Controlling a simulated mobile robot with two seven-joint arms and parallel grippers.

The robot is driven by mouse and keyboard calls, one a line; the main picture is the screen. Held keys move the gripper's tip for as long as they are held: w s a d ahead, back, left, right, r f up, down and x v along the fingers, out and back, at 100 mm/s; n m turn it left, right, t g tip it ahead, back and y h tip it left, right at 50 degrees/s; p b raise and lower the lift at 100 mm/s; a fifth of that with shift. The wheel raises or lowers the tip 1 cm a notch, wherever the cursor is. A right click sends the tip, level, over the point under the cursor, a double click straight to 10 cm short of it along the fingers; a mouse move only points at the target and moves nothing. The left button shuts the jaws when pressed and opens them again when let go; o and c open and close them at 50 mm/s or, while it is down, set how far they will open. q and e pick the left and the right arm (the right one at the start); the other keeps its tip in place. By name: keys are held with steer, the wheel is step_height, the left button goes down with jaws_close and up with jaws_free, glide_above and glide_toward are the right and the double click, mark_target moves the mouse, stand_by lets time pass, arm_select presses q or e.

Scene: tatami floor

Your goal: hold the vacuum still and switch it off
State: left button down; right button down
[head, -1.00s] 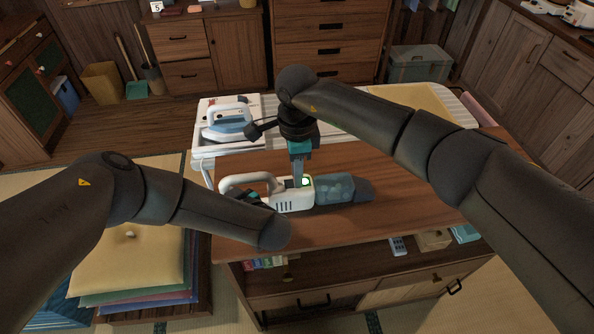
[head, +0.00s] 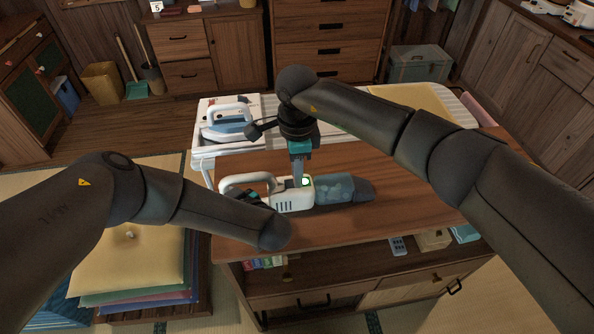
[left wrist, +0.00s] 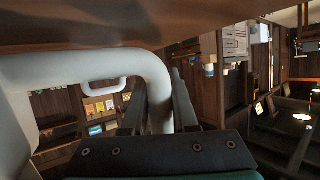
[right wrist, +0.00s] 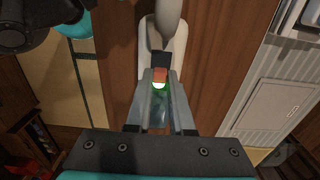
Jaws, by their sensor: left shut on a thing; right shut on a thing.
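The handheld vacuum (head: 294,200) lies on the wooden table, with a white body, a looped handle (head: 238,181) at the left and a bluish see-through nose (head: 340,189) at the right. A green light (head: 305,182) glows on its top. My left gripper (left wrist: 157,95) is shut on the white handle; in the head view my forearm partly hides it. My right gripper (right wrist: 161,76) points down from above, its fingers closed on the small orange switch (right wrist: 160,74) beside the green light (right wrist: 158,86). The fingers partly hide the switch.
A blue-and-white iron (head: 228,122) stands on the white ironing board (head: 205,158) behind the table. The table top (head: 420,180) is clear to the right of the vacuum. Stacked cushions (head: 130,262) lie at the left, and a remote (head: 398,246) sits on the shelf below.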

steer(key=shift+s+a, duration=0.2)
steer(key=shift+a, duration=0.85)
steer(key=c, duration=0.8)
jaws_free()
steer(key=shift+o, duration=0.2)
step_height(320, 180, up, 12)
arm_select(q)
steer(key=c, duration=0.6)
jaws_free()
